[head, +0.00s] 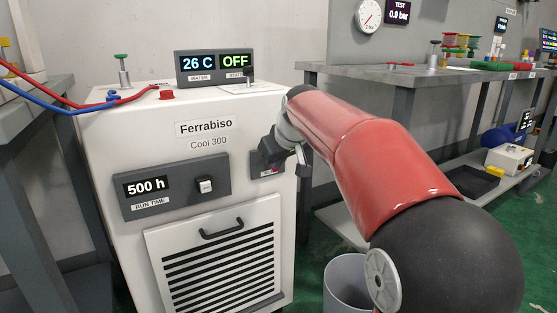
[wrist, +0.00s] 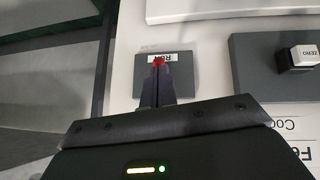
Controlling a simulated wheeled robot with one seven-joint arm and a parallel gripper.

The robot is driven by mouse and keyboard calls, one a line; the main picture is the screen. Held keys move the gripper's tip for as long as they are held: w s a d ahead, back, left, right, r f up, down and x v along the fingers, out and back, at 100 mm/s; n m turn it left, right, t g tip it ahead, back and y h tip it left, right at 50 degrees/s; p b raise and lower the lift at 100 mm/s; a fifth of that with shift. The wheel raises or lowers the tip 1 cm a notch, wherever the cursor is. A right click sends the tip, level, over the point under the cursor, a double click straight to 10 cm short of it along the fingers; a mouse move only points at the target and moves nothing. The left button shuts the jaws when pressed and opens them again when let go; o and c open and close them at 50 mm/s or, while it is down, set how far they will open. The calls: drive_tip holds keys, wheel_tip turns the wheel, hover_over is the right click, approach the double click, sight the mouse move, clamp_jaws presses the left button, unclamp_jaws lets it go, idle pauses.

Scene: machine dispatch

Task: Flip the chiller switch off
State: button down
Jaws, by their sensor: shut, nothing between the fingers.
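The white chiller (head: 110,150) is marked "Ferrabiso Cool 300". Its top display (head: 215,64) reads "26 C" and "OFF". A small dark switch panel (head: 256,168) sits on the right of its front, mostly covered by my gripper (head: 264,158) in the head view. In the wrist view the panel (wrist: 185,85) carries a white label, upside down, that seems to read "RUN". A small red part (wrist: 158,61) shows right at the tips of my gripper (wrist: 158,70). The fingers are together. I cannot tell whether they touch it.
A run-time panel (head: 130,205) reading "500 h" has a white button (head: 205,185); this button is marked "ZERO" in the wrist view (wrist: 305,54). A vented door with a handle (head: 222,230) is below. A grey bin (head: 345,285) stands at the lower right, a workbench (head: 400,73) behind.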

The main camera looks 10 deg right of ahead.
drive_tip(key=shift+w+a+r+p, duration=0.15)
drive_tip(key=shift+w+p, duration=0.2)
drive_tip(key=shift+p, duration=0.05)
drive_tip(key=shift+w+a+r+p, duration=0.1)
drive_tip(key=shift+w+r+p, duration=0.05)
drive_tip(key=shift+w+p, duration=0.2)
drive_tip(key=shift+s+r, duration=0.1)
